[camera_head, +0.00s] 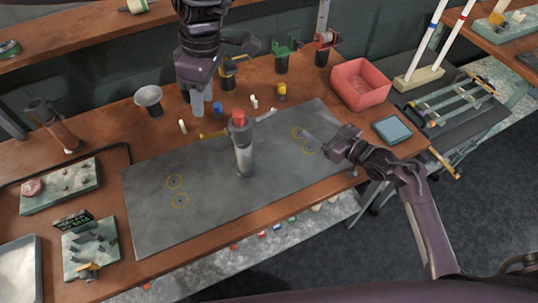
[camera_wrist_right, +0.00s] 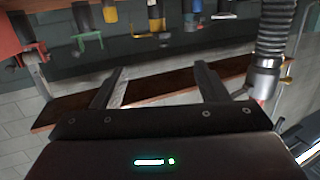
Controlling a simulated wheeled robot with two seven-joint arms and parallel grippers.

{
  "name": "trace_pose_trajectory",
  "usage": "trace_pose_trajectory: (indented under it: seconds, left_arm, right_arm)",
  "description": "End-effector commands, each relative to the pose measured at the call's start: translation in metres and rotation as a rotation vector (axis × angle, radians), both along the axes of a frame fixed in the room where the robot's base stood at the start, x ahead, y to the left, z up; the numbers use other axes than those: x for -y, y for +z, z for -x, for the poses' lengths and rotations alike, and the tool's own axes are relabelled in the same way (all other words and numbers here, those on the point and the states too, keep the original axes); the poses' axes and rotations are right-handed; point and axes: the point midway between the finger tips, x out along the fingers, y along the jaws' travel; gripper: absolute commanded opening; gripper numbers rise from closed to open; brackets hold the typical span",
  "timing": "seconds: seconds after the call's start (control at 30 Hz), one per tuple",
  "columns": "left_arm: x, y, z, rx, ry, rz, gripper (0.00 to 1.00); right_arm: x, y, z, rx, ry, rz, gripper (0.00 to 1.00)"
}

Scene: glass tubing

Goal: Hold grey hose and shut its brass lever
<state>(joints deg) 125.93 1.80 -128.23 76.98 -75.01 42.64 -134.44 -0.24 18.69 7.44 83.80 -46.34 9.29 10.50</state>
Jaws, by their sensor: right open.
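The grey hose (camera_head: 244,158) stands upright near the middle of the dark mat, with a red top. It looks ribbed in the right wrist view (camera_wrist_right: 273,38), at the right side. A brass-coloured lever-like piece (camera_head: 213,134) shows to the left of its top; whether it joins the hose is unclear. My left gripper (camera_head: 197,110) hangs pointing down, behind and to the left of the hose. Its finger gap is unclear. My right gripper (camera_head: 318,142) is to the right of the hose, pointing left. Its fingers (camera_wrist_right: 157,88) are apart and empty.
The dark mat (camera_head: 150,225) is largely bare around the hose. Small items and a white funnel (camera_head: 148,96) stand behind it. A red bin (camera_head: 361,84) and blue-grey tray (camera_head: 392,130) sit at the right.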

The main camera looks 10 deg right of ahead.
Motion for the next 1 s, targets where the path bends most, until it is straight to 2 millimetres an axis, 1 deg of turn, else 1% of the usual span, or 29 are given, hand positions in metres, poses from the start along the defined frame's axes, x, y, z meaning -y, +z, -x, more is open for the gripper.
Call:
trace_pose_trajectory:
  seconds: [0.03,0.1,0.2,0.3,0.43,0.53,0.67,0.9,1.0]
  left_arm:
    - [0.000,0.000,0.000,0.000,0.000,0.000,0.36]
    - [0.000,0.000,0.000,0.000,0.000,0.000,0.36]
    - [0.000,0.000,0.000,0.000,0.000,0.000,0.36]
    - [0.000,0.000,0.000,0.000,0.000,0.000,0.36]
    - [0.000,0.000,0.000,0.000,0.000,0.000,0.36]
    - [0.000,0.000,0.000,0.000,0.000,0.000,0.36]
    - [0.000,0.000,0.000,0.000,0.000,0.000,0.36]
    - [0.000,0.000,0.000,0.000,0.000,0.000,0.36]
    - [0.000,0.000,0.000,0.000,0.000,0.000,0.36]
  right_arm:
    - [-0.028,-0.003,0.011,0.009,0.047,-0.014,0.67]
    - [-0.062,-0.006,0.025,0.026,0.103,-0.027,0.67]
    - [-0.102,-0.006,0.043,0.050,0.168,-0.047,0.67]
    - [-0.131,-0.003,0.057,0.070,0.216,-0.064,0.67]
    - [-0.151,-0.001,0.067,0.086,0.248,-0.076,0.67]
    - [-0.161,0.000,0.067,0.092,0.257,-0.081,0.67]
    - [-0.173,0.001,0.057,0.093,0.258,-0.083,0.67]
    - [-0.202,0.000,0.034,0.091,0.256,-0.081,0.67]
    - [-0.211,0.000,0.028,0.091,0.256,-0.081,0.67]
